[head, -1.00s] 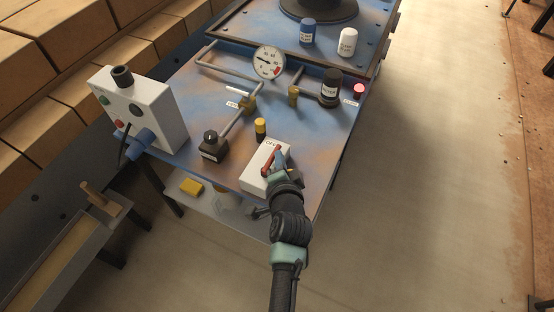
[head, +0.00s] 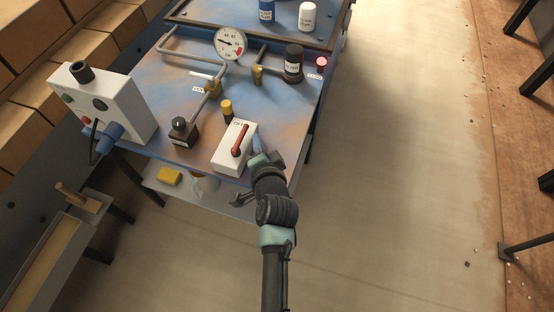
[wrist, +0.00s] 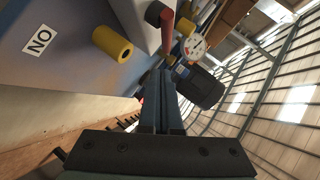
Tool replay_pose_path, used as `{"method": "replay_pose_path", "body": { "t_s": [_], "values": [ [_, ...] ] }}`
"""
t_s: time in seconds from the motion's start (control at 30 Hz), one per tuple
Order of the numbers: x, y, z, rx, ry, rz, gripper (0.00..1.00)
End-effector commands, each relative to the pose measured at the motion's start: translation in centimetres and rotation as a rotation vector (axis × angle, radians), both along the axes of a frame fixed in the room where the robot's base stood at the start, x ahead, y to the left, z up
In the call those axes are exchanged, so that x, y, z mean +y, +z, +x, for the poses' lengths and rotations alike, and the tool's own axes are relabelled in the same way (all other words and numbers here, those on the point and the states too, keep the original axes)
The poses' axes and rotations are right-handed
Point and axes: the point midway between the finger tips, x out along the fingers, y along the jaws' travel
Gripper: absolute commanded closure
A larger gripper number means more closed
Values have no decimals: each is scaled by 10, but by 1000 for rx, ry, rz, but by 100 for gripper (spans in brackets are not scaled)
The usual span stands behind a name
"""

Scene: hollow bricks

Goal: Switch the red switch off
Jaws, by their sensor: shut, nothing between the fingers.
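The switch is a white box (head: 226,160) at the near edge of the blue bench, with a red lever (head: 240,140) on its top face. The lever's upper end points towards the dark lettering at the box's far end, which looks like "OFF". My gripper (head: 258,157) is shut and empty, just right of the box and apart from the lever. In the wrist view the closed fingers (wrist: 162,100) point up the picture; the red lever (wrist: 168,32) and white box (wrist: 138,22) show beyond them. The lever's pivot is hard to see there.
Pipes, a gauge (head: 230,43), a black filter (head: 293,64) and a glowing red lamp (head: 321,63) lie farther back. A white control box (head: 108,103) stands left.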

Motion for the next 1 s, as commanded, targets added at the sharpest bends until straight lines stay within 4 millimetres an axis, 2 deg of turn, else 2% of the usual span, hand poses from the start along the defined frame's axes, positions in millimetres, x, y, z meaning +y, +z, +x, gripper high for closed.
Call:
{"method": "replay_pose_path", "body": {
  "t_s": [0.2,0.4,0.6,0.77,0.87,0.97,1.0],
  "values": [
    [-20,19,-39,1,-4,0,100],
    [-34,32,-67,-1,-3,-1,100],
    [-41,39,-80,-2,-2,-1,100],
    [-42,41,-82,-4,-2,-2,100],
    [-43,59,-72,-47,4,-32,100],
    [-45,104,-51,-148,14,-107,100],
    [-46,129,-41,-204,17,-148,100]
  ]
}}
